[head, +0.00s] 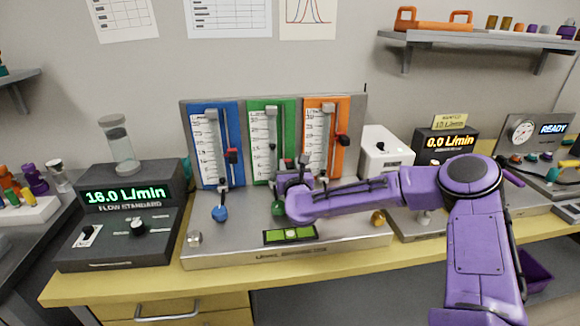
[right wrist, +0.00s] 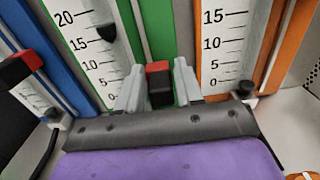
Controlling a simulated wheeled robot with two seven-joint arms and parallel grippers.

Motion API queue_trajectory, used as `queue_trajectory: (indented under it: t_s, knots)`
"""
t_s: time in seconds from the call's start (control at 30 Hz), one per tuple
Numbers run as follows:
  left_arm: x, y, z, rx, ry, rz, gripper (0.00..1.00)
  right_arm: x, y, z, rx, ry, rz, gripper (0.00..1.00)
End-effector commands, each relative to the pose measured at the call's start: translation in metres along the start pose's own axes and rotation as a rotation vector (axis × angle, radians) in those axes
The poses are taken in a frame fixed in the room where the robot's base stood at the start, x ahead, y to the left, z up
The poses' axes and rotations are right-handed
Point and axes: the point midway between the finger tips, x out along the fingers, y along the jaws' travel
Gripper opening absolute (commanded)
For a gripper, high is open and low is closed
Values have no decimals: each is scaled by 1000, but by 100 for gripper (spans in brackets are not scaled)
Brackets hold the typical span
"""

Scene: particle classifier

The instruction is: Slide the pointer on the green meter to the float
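The green meter (head: 257,120) stands between a blue and an orange one on the bench. In the head view my right gripper (head: 292,178) hides the green meter's lower right. My left gripper is out of view.
The blue meter (head: 202,120) and orange meter (head: 343,110) stand close on both sides, each with its own pointer. Valve knobs (head: 219,214) and a green spirit level (head: 290,234) are in front. A flow standard (head: 125,220) reading 16.0 L/min stands at left.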

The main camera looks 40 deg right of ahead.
Motion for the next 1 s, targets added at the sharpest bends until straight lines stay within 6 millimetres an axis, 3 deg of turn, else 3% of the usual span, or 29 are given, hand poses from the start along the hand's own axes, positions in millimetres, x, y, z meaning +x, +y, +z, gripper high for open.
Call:
queue_trajectory:
  t_s: [0.03,0.13,0.33,0.5,0.63,0.97,1.0]
  knots:
    - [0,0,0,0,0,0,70,0,0,0,0,0,0,33]
    - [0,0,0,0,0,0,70,0,0,0,0,0,0,0]
    - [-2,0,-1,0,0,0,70,0,0,8,2,-2,0,0]
    - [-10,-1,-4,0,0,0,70,0,0,45,5,-6,0,0]
    - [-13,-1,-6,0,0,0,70,0,0,62,3,-3,0,0]
    - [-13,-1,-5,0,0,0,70,-1,0,64,-1,2,1,0]
    - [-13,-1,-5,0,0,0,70,-1,0,64,-1,2,1,33]
